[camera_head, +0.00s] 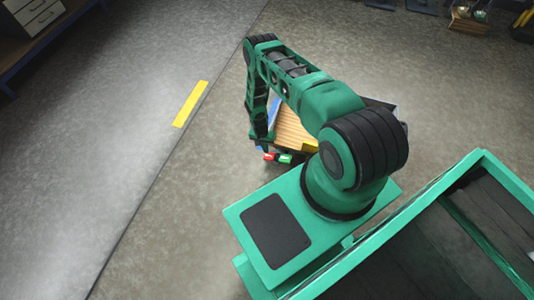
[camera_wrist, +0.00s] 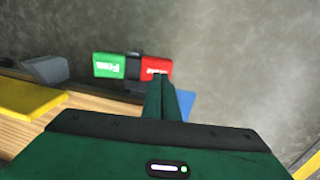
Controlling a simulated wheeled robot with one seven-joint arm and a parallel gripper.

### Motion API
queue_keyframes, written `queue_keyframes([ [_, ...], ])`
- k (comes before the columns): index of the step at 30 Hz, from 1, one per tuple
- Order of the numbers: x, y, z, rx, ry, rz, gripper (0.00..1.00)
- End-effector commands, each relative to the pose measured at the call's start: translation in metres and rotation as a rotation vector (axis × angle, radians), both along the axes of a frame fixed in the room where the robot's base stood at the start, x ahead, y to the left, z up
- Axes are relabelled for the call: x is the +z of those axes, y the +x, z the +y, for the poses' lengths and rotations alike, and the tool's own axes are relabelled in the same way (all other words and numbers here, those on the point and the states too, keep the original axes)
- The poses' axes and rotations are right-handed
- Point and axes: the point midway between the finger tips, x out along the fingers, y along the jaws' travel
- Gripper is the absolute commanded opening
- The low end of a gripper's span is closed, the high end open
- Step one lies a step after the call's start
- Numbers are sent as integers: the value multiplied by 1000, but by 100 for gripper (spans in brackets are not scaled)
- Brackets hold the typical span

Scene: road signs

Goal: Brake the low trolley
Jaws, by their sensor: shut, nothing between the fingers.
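The low trolley (camera_head: 292,128) has a wooden top and stands on the floor, partly hidden behind my arm. Its wooden top (camera_wrist: 90,113) also shows in the wrist view. At its end is a two-part pedal: a red side (camera_head: 270,156) and a green side (camera_head: 285,158), each with white lettering. In the wrist view the green side (camera_wrist: 109,65) is left and the red side (camera_wrist: 156,67) is right, with a dark piece between. My gripper (camera_wrist: 160,78) is shut and empty, its fingertips over the red side's lower edge. I cannot tell contact or which side is down.
A yellow pad (camera_wrist: 28,98) and a grey block (camera_wrist: 45,69) are at the trolley's top. A yellow strip (camera_head: 190,104) lies on the floor to the left. A blue-framed bench with drawers (camera_head: 38,14) is at upper left.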

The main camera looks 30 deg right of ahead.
Motion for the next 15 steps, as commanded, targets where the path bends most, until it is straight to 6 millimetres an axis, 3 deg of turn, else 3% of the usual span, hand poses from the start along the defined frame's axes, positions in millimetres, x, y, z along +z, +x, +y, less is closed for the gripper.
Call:
queue_keyframes([
  [9,58,13,8,0,-2,-2,0],
  [15,84,17,11,0,-3,-1,0],
])
